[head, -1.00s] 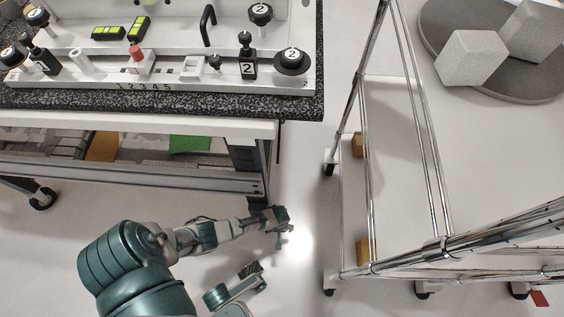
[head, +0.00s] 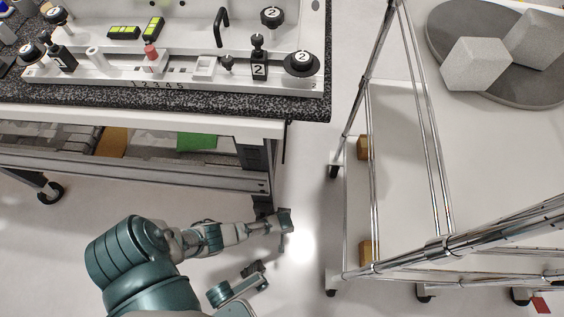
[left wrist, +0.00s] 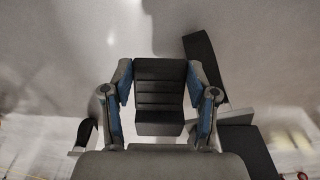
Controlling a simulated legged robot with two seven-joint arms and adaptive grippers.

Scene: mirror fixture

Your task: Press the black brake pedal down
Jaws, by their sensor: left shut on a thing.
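My left gripper (head: 287,220) reaches low down, just right of the dark leg at the workbench's right end. In the left wrist view, a black ribbed block (left wrist: 160,92), which looks like the brake pedal, sits between the two blue-padded fingers of the gripper (left wrist: 162,88). The gripper is shut on it. A black bar (left wrist: 200,62) stands behind and to the right of the pedal, and a black block (left wrist: 246,150) lies at lower right. In the head view the pedal cannot be made out clearly. My right gripper cannot be identified.
The workbench (head: 200,103) carries the fixture with black knobs above my arm. A wire-frame cart (head: 400,150) on casters stands to the right. A round grey plate (head: 450,70) with grey blocks is at upper right. Pale floor (head: 305,180) shows between bench and cart.

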